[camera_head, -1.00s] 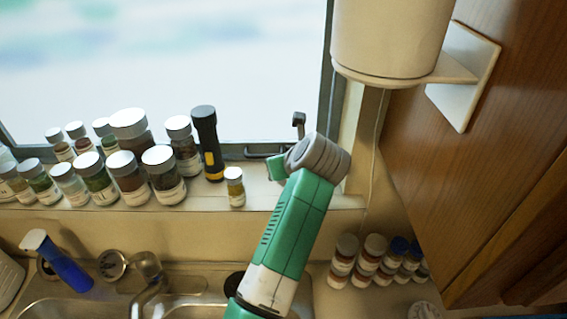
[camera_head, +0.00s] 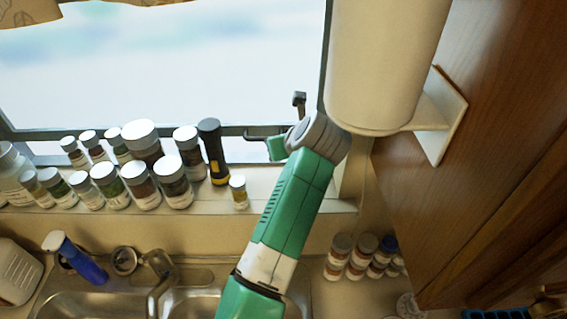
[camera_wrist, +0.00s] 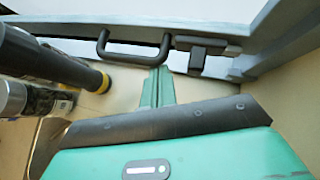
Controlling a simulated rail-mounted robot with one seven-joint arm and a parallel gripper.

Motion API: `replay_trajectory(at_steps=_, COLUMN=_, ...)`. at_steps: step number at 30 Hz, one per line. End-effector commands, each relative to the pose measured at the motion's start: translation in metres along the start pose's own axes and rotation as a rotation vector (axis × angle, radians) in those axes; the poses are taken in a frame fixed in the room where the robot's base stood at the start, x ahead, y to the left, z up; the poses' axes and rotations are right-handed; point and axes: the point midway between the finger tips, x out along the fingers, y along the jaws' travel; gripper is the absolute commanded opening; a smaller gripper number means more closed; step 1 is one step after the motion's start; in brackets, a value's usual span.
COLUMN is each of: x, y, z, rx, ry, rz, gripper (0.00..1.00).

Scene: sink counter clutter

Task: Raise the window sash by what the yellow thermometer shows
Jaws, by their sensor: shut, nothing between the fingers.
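The window sash has a grey bottom rail (camera_head: 232,131) with a dark loop handle (camera_head: 258,136). In the wrist view the handle (camera_wrist: 135,52) is on the rail, with a dark latch (camera_wrist: 200,48) to its right. My gripper (camera_head: 276,147) is at the handle's right end. In the wrist view its green fingers (camera_wrist: 158,80) are shut together and empty, with their tips against or just under the handle; contact is hard to tell. A light gap shows below the rail at left. I cannot make out a yellow thermometer in either view.
Several white-capped jars (camera_head: 143,145) crowd the sill left of my gripper. A black flashlight (camera_head: 213,152) with a yellow band and a small jar (camera_head: 239,192) stand nearest. A white cylinder (camera_head: 385,65) hangs at upper right beside wooden cabinets (camera_head: 500,140). A sink lies below.

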Motion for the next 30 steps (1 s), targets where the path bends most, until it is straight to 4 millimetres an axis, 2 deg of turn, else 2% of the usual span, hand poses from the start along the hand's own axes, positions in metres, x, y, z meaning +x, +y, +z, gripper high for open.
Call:
replay_trajectory(at_steps=4, x=0.000, y=0.001, z=0.000, rx=0.000, ry=0.000, rz=0.001, gripper=0.00)
replay_trajectory(at_steps=7, x=-0.009, y=0.000, z=0.003, rx=0.001, ry=0.001, rz=0.000, gripper=0.00)
replay_trajectory(at_steps=18, x=-0.082, y=-0.001, z=0.006, rx=0.007, ry=0.001, rz=-0.008, gripper=0.00)
replay_trajectory(at_steps=24, x=-0.098, y=0.000, z=0.000, rx=0.007, ry=0.000, rz=-0.009, gripper=0.00)
replay_trajectory(at_steps=30, x=-0.100, y=0.000, z=-0.001, rx=0.008, ry=0.000, rz=-0.009, gripper=0.00)
